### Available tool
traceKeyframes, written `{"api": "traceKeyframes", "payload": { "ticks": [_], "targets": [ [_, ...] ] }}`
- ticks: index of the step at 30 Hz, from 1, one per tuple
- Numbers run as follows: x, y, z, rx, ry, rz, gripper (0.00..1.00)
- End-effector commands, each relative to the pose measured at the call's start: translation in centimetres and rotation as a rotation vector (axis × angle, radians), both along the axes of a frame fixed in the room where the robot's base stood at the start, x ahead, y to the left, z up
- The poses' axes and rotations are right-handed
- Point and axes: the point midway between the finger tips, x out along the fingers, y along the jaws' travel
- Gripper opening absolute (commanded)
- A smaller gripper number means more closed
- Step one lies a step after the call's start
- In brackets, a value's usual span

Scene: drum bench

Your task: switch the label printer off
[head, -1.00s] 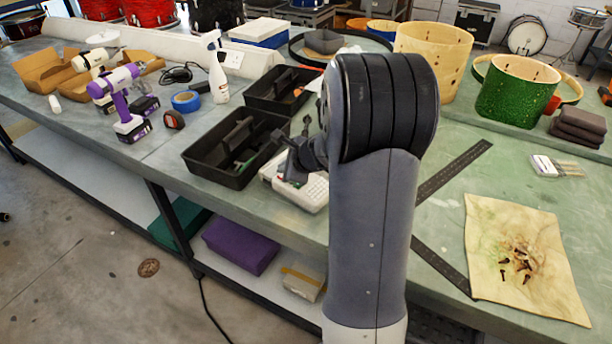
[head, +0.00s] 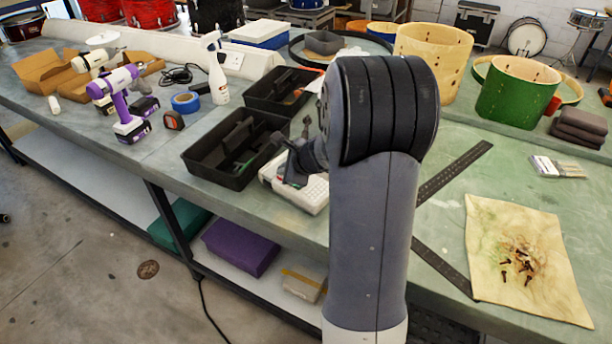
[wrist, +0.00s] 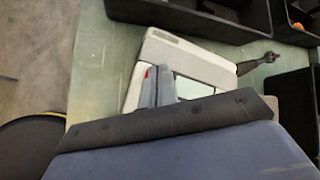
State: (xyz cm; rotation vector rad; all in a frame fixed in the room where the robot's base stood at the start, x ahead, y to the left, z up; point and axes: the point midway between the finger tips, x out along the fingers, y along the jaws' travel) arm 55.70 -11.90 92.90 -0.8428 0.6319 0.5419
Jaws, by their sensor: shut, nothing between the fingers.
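The label printer (head: 312,194) is a white, boxy device with light keys. It sits on the bench by the front edge, partly hidden by my arm and gripper. In the wrist view its pale casing (wrist: 185,52) lies under and beyond the fingers, with a small red spot by the fingertips. My gripper (wrist: 157,75) is shut and empty, its grey fingers together over the printer's near part. It also shows in the head view (head: 287,176) above the printer. I cannot tell whether the fingertips touch the casing, or the switch's position.
Black open trays (head: 226,172) stand close left of and behind the printer. A dark metal square (head: 445,265) and a stained cloth with screws (head: 545,285) lie to the right. A drill (head: 118,100), blue tape (head: 186,102) and spray bottle (head: 217,75) stand farther left.

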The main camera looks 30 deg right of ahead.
Motion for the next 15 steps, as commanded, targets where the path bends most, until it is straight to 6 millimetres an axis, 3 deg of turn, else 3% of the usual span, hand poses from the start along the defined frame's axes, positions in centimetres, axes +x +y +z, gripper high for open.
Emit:
{"api": "traceKeyframes", "payload": {
  "ticks": [6, 15],
  "targets": [
    [0.01, 0.0, 1.43, 0.0, -0.001, -0.001, 0.0],
    [0.0, -0.01, 1.41, 0.0, 0.0, 0.0, 0.0]
  ]
}}
